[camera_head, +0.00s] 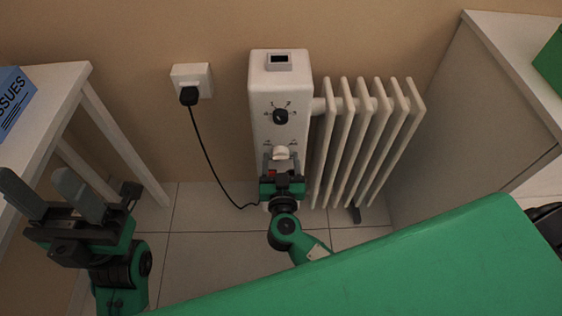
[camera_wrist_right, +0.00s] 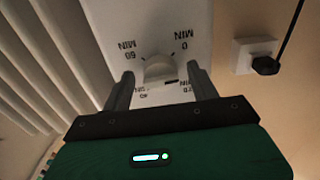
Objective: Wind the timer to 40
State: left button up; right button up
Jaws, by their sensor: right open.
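The timer is a white round knob (camera_head: 281,153) low on the front of the white heater box (camera_head: 264,92). In the right wrist view the timer knob (camera_wrist_right: 158,70) appears upside down, with "0 MIN" at upper right and "60 MIN" at upper left. Labels below it are partly hidden; a dark mark shows at the knob's lower right, and I cannot read its setting. My right gripper (camera_wrist_right: 161,82) is open, one finger on each side of the knob with visible gaps. My left gripper (camera_head: 50,190) is open and empty at the far left, away from the heater.
A black dial (camera_head: 281,117) sits above the timer, and a small display (camera_head: 279,60) is on top. White radiator fins (camera_head: 365,135) stand to the right. A cord runs from the wall socket (camera_head: 192,78). A white table (camera_head: 62,110) with a tissue box (camera_head: 14,100) is left.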

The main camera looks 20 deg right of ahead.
jog(key=c, duration=1)
jog(key=shift+o, duration=0.2)
dwell(0.5)
jog(key=o, duration=1)
jog(key=shift+c, duration=0.2)
jog(key=shift+s, duration=0.1)
